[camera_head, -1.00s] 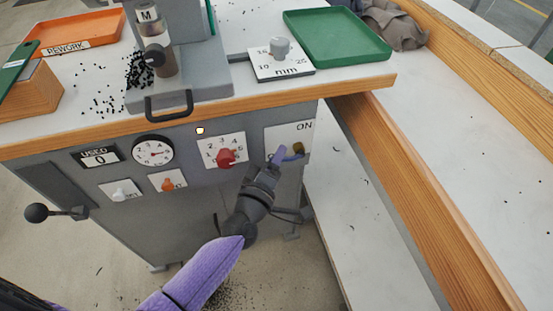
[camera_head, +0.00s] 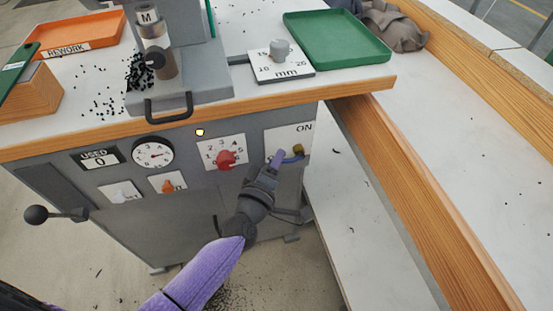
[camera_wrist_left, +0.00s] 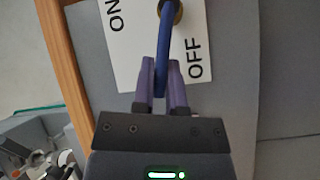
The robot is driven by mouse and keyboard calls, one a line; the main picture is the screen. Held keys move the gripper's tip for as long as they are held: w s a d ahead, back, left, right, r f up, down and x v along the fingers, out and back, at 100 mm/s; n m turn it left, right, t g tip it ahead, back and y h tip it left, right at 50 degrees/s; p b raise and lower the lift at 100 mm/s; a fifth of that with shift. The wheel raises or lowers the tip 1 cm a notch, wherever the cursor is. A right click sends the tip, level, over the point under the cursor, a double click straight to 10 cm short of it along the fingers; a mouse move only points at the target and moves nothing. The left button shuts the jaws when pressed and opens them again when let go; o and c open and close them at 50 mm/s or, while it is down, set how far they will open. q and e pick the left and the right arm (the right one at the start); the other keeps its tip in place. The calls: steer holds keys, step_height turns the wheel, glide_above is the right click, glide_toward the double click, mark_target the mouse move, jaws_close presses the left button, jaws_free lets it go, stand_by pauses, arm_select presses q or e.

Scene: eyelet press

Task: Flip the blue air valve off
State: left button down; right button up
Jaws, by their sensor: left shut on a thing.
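The blue air valve lever (camera_head: 291,159) is on a white plate at the right end of the grey cabinet front, on a brass pivot (camera_head: 298,149). In the left wrist view the lever (camera_wrist_left: 163,50) runs from the pivot (camera_wrist_left: 175,10) down between the fingers, between the words ON and OFF. My left gripper (camera_head: 278,159) is shut on the lever's free end, with a purple finger on each side in the left wrist view (camera_wrist_left: 161,78). In the head view the fingers hide that end and the word OFF. My right gripper is not in view.
A red knob (camera_head: 227,159), orange switch (camera_head: 169,186), white switch (camera_head: 123,195) and gauge (camera_head: 153,153) sit left of the valve. The wooden bench edge (camera_head: 240,108) overhangs above. A wooden rail (camera_head: 400,180) stands right. A black ball handle (camera_head: 37,214) sticks out far left.

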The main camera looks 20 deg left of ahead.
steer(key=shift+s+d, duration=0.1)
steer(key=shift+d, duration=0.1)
arm_select(q)
steer(key=shift+f, duration=0.1)
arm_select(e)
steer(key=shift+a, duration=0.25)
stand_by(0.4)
arm_select(q)
steer(key=n+t+b, duration=0.1)
steer(key=b, duration=0.2)
steer(key=f+n+b, duration=0.1)
steer(key=b, duration=0.2)
steer(key=shift+s+a+f+n+t, duration=0.1)
steer(key=shift+f+n+t, duration=0.2)
steer(key=shift+n+t, duration=0.1)
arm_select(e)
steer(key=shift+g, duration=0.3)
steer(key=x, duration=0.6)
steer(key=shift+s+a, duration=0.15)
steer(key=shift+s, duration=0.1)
arm_select(q)
steer(key=c, duration=0.7)
jaws_free()
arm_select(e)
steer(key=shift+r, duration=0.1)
arm_select(q)
steer(key=shift+o, duration=0.2)
